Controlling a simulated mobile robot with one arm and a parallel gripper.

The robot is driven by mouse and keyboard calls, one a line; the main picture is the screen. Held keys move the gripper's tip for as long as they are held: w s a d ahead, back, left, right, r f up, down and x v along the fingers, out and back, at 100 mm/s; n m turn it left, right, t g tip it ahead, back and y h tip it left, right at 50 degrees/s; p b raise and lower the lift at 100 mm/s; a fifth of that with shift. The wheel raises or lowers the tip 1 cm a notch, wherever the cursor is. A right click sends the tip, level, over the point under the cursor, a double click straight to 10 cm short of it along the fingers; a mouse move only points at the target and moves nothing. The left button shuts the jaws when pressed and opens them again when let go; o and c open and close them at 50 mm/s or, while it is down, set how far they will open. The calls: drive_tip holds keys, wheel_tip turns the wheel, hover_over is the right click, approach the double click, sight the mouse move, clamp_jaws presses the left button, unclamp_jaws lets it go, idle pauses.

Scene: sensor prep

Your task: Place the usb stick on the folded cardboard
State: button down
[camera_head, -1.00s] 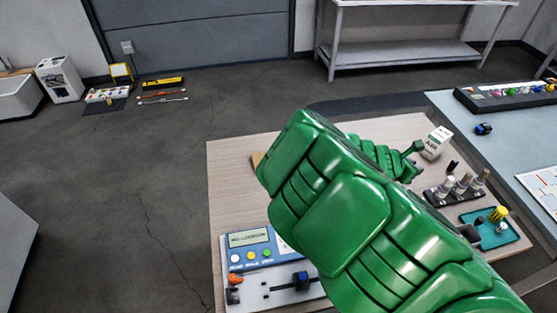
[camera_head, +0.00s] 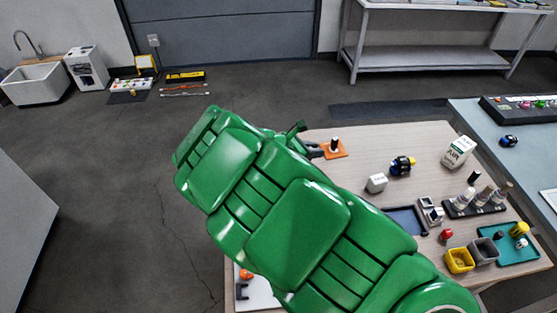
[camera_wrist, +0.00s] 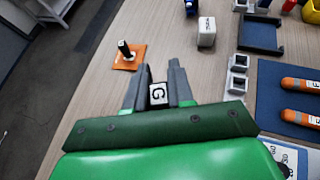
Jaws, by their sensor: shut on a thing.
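My gripper (camera_wrist: 158,82) is shut on a small white piece with a black letter, which I take for the usb stick (camera_wrist: 158,94), in the wrist view. In the head view my gripper (camera_head: 314,150) shows partly past my green arm, and the held piece cannot be made out. A flat orange-brown square (camera_head: 337,154) with a black upright peg lies near the table's far left corner. It also shows in the wrist view (camera_wrist: 130,63), ahead and left of my fingers, apart from them. I cannot tell whether it is the folded cardboard; no other cardboard is clear.
A white block (camera_head: 376,183), a dark blue tray (camera_head: 404,220), a bottle rack (camera_head: 462,212) and a teal tray (camera_head: 520,255) stand on the wooden table (camera_head: 395,140). Orange tools on a blue mat (camera_wrist: 268,110) lie right of my gripper. Bare tabletop surrounds the orange square.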

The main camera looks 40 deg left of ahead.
drive_tip(key=s+a, duration=0.4)
drive_tip(key=s, duration=0.1)
drive_tip(key=shift+w+a+f, duration=1.55)
drive_tip(key=shift+a+f, duration=0.05)
drive_tip(key=shift+a, duration=0.15)
drive_tip(key=shift+w+a+f, duration=1.5)
drive_tip(key=shift+a+f, duration=0.1)
drive_tip(key=shift+a, duration=0.2)
drive_tip(key=shift+w+a+f, duration=1.55)
drive_tip(key=shift+a+f, duration=0.05)
drive_tip(key=shift+a, duration=0.15)
drive_tip(key=shift+f, duration=1.6)
drive_tip(key=shift+f, duration=0.1)
drive_tip(key=c, duration=1)
unclamp_jaws()
drive_tip(key=v, duration=1.2)
